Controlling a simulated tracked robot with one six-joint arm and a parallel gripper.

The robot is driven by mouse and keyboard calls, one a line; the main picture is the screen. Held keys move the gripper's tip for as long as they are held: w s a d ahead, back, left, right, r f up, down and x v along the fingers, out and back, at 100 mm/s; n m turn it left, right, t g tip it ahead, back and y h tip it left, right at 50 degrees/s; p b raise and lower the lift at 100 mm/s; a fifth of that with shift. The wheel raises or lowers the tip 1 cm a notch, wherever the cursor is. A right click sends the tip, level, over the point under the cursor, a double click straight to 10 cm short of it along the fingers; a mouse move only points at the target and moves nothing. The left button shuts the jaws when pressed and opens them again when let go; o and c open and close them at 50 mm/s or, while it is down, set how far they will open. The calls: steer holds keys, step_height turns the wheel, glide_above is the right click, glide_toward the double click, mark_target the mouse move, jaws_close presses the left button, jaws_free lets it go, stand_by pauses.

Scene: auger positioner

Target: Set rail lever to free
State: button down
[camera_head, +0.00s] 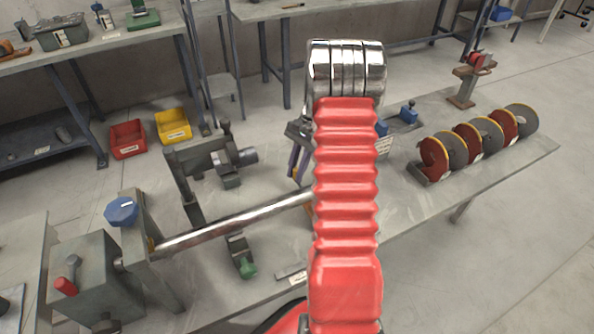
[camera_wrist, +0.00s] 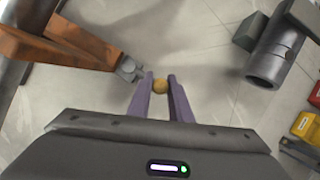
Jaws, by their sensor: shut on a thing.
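In the head view, my gripper (camera_head: 297,165) is mostly hidden behind my red arm, near the right visible end of the shiny rail (camera_head: 235,222). A lever with a green knob (camera_head: 247,269) sits below the rail.
A grey box with a red-handled lever (camera_head: 66,285) and a blue knob (camera_head: 121,211) stand at the left. A dark clamp-like fixture (camera_head: 205,165) stands behind the rail. Several discs (camera_head: 470,143) stand at the right. Red (camera_head: 127,139) and yellow (camera_head: 173,125) bins lie beyond.

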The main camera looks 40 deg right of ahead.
steer(key=shift+a, duration=0.1)
steer(key=d+m, duration=0.1)
steer(key=m, duration=0.1)
steer(key=s+m+t, duration=0.1)
steer(key=m, duration=0.1)
steer(key=shift+d, duration=0.35)
steer(key=shift+s+d+m+t, duration=0.35)
steer(key=shift+m+t, duration=0.1)
steer(key=shift+m, duration=0.4)
steer(key=shift+s+d+m+t, duration=0.3)
steer(key=shift+m+t, duration=0.15)
steer(key=shift+m, duration=0.4)
steer(key=shift+h, duration=0.3)
steer(key=c, duration=1.6)
jaws_free()
steer(key=shift+r, duration=0.1)
steer(key=v, duration=1.3)
steer(key=shift+d+r, duration=0.15)
steer(key=shift+r, duration=0.1)
